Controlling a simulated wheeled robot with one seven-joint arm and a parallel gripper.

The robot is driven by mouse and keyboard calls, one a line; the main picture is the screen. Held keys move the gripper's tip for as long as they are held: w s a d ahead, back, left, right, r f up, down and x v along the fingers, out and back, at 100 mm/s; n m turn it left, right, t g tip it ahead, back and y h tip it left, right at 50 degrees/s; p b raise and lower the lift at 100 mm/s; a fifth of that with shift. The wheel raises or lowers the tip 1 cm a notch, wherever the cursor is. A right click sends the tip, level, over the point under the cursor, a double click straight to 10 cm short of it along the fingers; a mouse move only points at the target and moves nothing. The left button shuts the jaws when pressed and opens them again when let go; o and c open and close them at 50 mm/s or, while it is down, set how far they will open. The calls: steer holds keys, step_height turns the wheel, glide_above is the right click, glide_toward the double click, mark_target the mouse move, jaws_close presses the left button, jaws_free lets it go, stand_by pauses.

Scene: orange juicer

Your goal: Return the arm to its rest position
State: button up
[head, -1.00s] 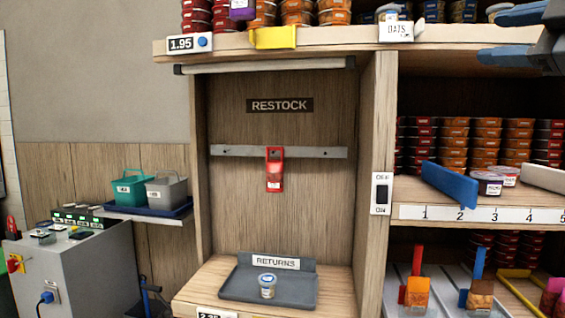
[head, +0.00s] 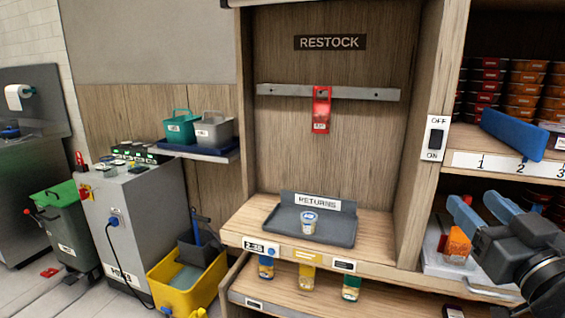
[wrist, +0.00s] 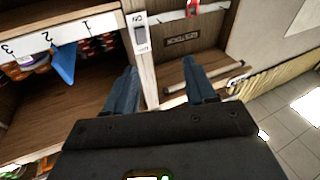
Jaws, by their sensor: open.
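My gripper (head: 478,217) is at the lower right of the head view, in front of the lower right shelf compartment. Its two blue fingers are spread apart with nothing between them. In the wrist view my gripper (wrist: 162,88) also shows open and empty, its fingers pointing towards the upright post with the OFF/ON switch (wrist: 141,35). My dark arm links run off the right edge of the head view.
A shelf unit holds the RETURNS tray (head: 345,226) with a small tub (head: 309,222) on it. A red holder (head: 321,110) hangs on a rail above. A blue divider (head: 513,135) stands on the numbered shelf. A grey cabinet (head: 140,225) and yellow bucket (head: 185,290) stand left.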

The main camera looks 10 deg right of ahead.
steer(key=s+a+f+m+g, duration=0.2)
steer(key=s+a+f, duration=0.5)
steer(key=f, duration=0.4)
steer(key=s+a+f+n+g+y, duration=0.1)
steer(key=s+a+f, duration=0.1)
steer(key=s, duration=0.6)
steer(key=s+a+f+n+y, duration=0.1)
steer(key=s+a+f, duration=0.2)
steer(key=s, duration=0.6)
steer(key=s+a+f+g+y, duration=0.1)
steer(key=s+a+f, duration=0.2)
steer(key=s, duration=0.6)
steer(key=shift+s+f+n+g, duration=0.15)
steer(key=shift+f+n+g, duration=0.15)
steer(key=shift+n, duration=0.1)
steer(key=shift+a, duration=0.1)
